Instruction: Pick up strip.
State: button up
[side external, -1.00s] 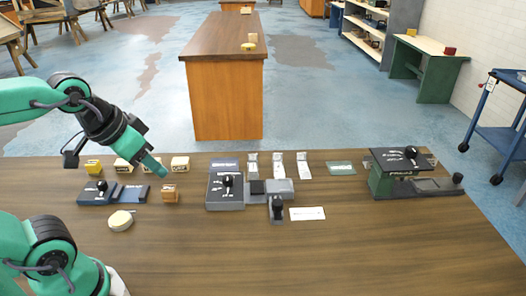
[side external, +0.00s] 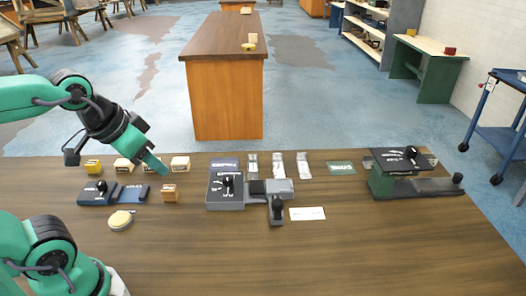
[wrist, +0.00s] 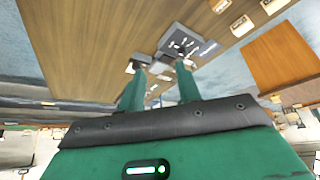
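A flat white strip (side external: 307,213) lies on the wooden table (side external: 330,255) just right of a small black-knobbed piece. My gripper (side external: 158,165) is in the air at the left, above the back of the table and well left of the flat white strip. In the wrist view my gripper (wrist: 160,68) shows two green fingers apart, with nothing held between them.
A grey dial box (side external: 226,189) stands at the middle; it also shows in the wrist view (wrist: 181,42). A blue dial box (side external: 98,191) and a round tin (side external: 121,220) are at left, a green press (side external: 400,172) at right. The front is clear.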

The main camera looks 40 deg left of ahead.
jog(key=w+r+m, duration=0.2)
jog(key=w+r, duration=0.2)
jog(key=w, duration=0.8)
jog(key=m+g, duration=0.3)
jog(key=m, duration=0.1)
send_over(274, 156)
jog(key=s, duration=0.2)
jog(key=s+f+x, duration=0.1)
jog(key=s+x, duration=0.1)
jog(key=x, duration=0.8)
jog(key=s+x, duration=0.2)
jog(key=x, duration=0.7)
jog(key=shift+s+x, duration=0.15)
jog(key=shift+x, duration=1.85)
jog(key=shift+s+x, duration=0.15)
jog(key=shift+x, duration=1.85)
grip_shut()
